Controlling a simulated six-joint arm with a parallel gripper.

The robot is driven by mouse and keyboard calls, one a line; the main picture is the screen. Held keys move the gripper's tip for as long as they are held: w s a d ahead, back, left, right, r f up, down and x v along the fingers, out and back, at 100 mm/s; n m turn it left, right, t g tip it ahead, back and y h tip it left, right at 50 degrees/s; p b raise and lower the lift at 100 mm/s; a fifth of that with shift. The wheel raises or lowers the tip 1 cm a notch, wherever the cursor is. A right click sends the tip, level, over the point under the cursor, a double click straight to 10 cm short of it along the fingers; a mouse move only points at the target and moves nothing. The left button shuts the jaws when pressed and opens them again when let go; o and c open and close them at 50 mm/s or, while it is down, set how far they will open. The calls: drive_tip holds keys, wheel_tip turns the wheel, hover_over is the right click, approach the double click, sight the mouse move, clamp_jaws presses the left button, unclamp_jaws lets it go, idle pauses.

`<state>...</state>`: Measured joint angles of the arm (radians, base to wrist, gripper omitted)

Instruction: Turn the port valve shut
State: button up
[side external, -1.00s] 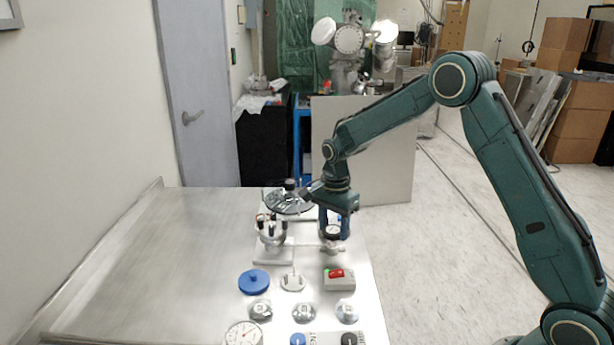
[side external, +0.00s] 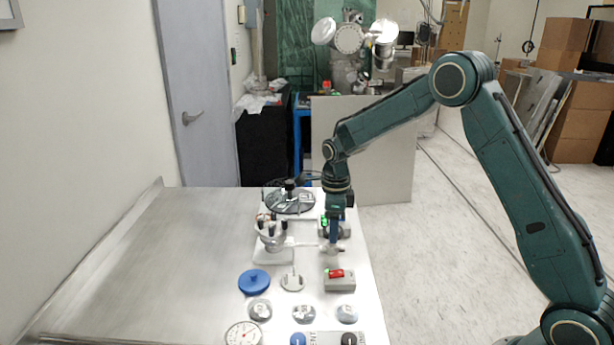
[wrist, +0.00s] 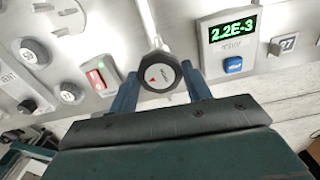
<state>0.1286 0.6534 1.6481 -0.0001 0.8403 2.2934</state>
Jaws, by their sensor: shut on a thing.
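The port valve shows in the wrist view as a dark round knob (wrist: 159,72) with a white face, a red arrow mark and lettering. A pale pipe runs up from behind it. My gripper (wrist: 160,68) has one blue finger on each side of the knob and is shut on it. In the side external view my gripper (side external: 334,241) points down over the valve's metal body (side external: 333,250). There the fingers and wrist hide most of the knob.
A green display (wrist: 234,28) reads 2.2E-3, above a blue button. A box with a red switch (side external: 338,280) stands in front of the valve. A round dark-rimmed disc (side external: 290,201) stands behind left. A blue lid (side external: 254,282) lies front left; the table's left side is clear.

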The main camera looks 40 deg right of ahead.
drive_tip(key=shift+r+m, duration=0.1)
drive_tip(key=shift+m, duration=0.6)
drive_tip(key=o, duration=1)
drive_tip(key=shift+c, duration=0.2)
wheel_tip(320, 180, up, 14)
idle(0.3)
